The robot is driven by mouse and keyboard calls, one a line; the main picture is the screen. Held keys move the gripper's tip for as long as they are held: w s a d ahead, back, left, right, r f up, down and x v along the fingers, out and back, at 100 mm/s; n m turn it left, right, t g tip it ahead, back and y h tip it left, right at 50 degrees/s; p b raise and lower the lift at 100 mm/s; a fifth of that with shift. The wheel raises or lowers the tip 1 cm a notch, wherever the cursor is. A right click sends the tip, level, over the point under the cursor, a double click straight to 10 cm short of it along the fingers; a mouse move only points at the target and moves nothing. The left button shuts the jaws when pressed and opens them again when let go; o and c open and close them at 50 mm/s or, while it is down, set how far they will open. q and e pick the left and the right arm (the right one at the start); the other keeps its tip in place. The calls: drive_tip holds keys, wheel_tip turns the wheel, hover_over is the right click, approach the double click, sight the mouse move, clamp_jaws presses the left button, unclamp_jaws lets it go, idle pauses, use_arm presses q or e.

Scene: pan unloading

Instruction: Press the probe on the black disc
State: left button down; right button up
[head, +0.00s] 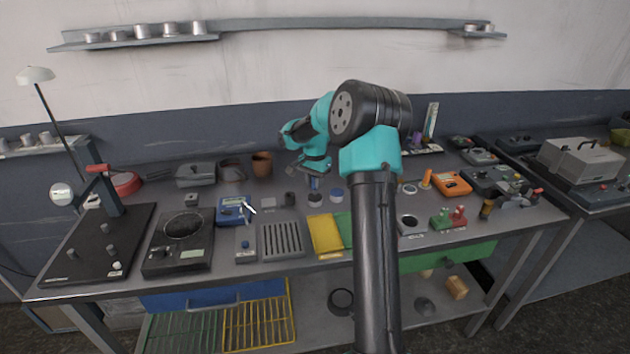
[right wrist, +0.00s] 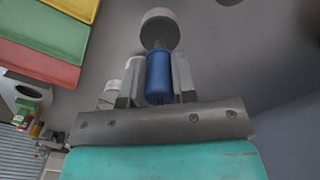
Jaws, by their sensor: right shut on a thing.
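My right gripper (head: 312,176) reaches over the middle of the bench, jaws pointing down. In the right wrist view its two fingers (right wrist: 158,85) are shut on the probe, whose blue grip (right wrist: 158,72) shows between them. A round grey piece (right wrist: 160,28) shows just beyond the blue grip; I cannot tell whether it is part of the probe or a separate disc. In the head view a small dark disc (head: 315,198) lies on the bench right below the gripper. I cannot tell whether the probe touches it. My left gripper is out of view.
A yellow tray (head: 325,236) lies in front. A blue meter (head: 233,211) and a terracotta pot (head: 262,163) are further left. My right forearm hides part of the bench.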

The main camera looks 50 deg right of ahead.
drive_tip(key=shift+f, duration=0.45)
idle(1.4)
drive_tip(key=shift+r, duration=0.15)
drive_tip(key=shift+r, duration=2.4)
